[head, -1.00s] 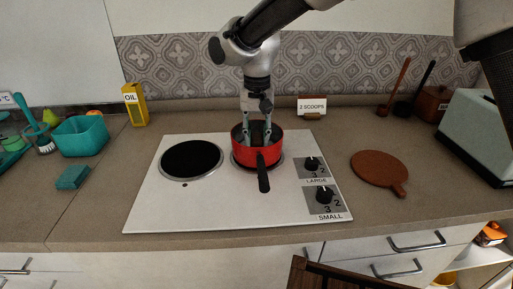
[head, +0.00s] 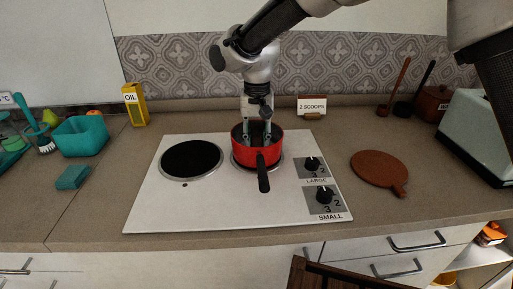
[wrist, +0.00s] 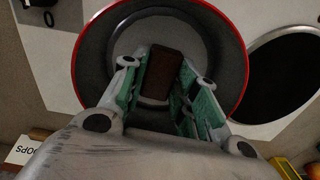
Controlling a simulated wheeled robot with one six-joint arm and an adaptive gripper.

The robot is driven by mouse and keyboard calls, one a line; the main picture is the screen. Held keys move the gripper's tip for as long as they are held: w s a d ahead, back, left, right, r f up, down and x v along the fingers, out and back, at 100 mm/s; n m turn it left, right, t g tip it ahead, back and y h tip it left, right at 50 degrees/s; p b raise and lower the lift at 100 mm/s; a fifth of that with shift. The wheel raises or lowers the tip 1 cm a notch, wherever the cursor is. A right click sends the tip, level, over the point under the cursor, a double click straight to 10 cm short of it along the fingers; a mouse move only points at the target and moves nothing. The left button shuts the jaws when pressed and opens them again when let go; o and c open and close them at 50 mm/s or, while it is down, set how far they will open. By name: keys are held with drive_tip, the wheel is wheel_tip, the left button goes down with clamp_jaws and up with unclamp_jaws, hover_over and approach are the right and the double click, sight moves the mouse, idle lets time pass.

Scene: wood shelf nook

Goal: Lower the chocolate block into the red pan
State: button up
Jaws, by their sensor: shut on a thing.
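The red pan (head: 257,152) sits on the right burner of the white hob, its black handle pointing toward the front. My gripper (head: 258,138) reaches down into the pan from above, its fingertips below the rim. In the wrist view, my gripper (wrist: 158,95) is shut on the brown chocolate block (wrist: 163,72), which is between the green-padded fingers. The block is inside the circle of the pan's red rim (wrist: 246,60), over the grey pan floor. I cannot tell whether it touches the floor. In the head view the block is hidden by the pan wall and fingers.
The hob (head: 160,211) has an empty left burner (head: 192,159) and two knobs at right. A "2 SCOOPS" card (head: 312,106) stands behind. A yellow oil box (head: 135,104), teal bin (head: 81,136) and teal block (head: 73,177) are left; a round brown board (head: 379,168) is right.

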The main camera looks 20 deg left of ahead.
drive_tip(key=shift+f, duration=0.8)
idle(0.4)
drive_tip(key=o, duration=1.1)
drive_tip(key=shift+r, duration=0.1)
wheel_tip(320, 180, up, 12)
